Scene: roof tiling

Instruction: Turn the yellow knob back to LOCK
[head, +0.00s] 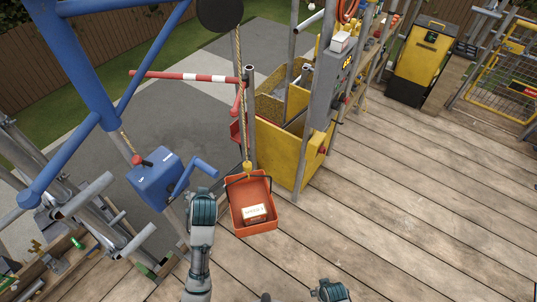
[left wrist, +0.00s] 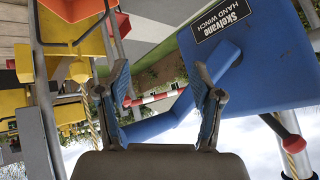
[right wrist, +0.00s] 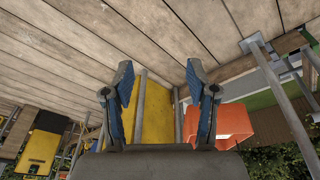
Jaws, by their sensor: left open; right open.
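I cannot make out a yellow knob with a LOCK mark for certain in any view. A grey control box (head: 332,85) with small yellow and red parts on its face stands at the upper middle of the head view, too small to read. My left gripper (head: 203,192) is open and empty beside the blue hand winch (head: 155,180) and its blue crank. In the left wrist view, the winch (left wrist: 262,50) and crank show beyond the open fingers (left wrist: 165,95). A red knob (left wrist: 293,143) sticks out from the winch. My right gripper (head: 331,290) is open and empty over the deck, low in the head view.
An orange bucket (head: 245,191) hangs on a rope just right of my left gripper. A yellow gate box (head: 283,160) stands behind it. A red and white bar (head: 190,77) crosses behind the winch. The plank deck (head: 420,200) to the right is clear.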

